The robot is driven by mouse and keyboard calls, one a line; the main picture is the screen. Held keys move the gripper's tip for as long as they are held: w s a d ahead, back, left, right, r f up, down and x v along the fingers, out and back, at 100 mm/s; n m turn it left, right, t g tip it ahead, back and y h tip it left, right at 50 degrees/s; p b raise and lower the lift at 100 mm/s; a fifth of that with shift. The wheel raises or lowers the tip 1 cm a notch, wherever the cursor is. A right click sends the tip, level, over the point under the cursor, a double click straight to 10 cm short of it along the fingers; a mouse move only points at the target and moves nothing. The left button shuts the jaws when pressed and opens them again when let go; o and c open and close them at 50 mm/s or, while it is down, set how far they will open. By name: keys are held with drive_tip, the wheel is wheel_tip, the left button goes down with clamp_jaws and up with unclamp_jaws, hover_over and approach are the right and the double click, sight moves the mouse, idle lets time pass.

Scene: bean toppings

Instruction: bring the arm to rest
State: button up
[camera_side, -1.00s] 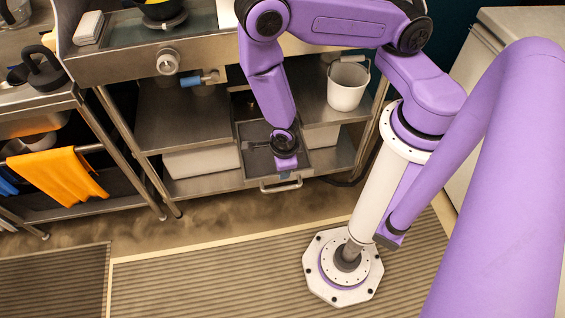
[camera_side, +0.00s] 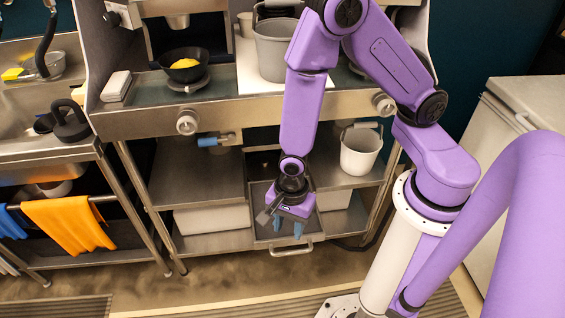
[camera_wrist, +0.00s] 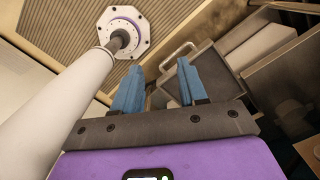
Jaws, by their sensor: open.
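My gripper (camera_side: 288,230) hangs pointing down in front of the steel counter, over the open drawer at its lower shelf. In the wrist view, its two blue fingers (camera_wrist: 158,88) stand apart with nothing between them. My arm is bent, with the upper links raised and the forearm hanging down.
The open drawer (camera_side: 262,227) with its handle (camera_side: 292,250) is right by my gripper. A black bowl with yellow contents (camera_side: 185,68) stands on the counter. A grey pot (camera_side: 276,50) stands near it, and a white bucket (camera_side: 360,152) is on the shelf. An orange towel (camera_side: 68,226) hangs at left.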

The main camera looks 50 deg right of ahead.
drive_tip(key=s+d+r+n, duration=0.2)
drive_tip(key=d+r+n, duration=0.1)
drive_tip(key=r+n, duration=0.4)
drive_tip(key=s+d+r+n, duration=0.3)
drive_tip(key=r+n, duration=0.4)
drive_tip(key=n, duration=0.4)
drive_tip(key=s+d+r+n, duration=0.3)
drive_tip(key=r+n, duration=0.5)
drive_tip(key=n, duration=0.2)
drive_tip(key=shift+s+d, duration=0.2)
drive_tip(key=shift+d, duration=0.2)
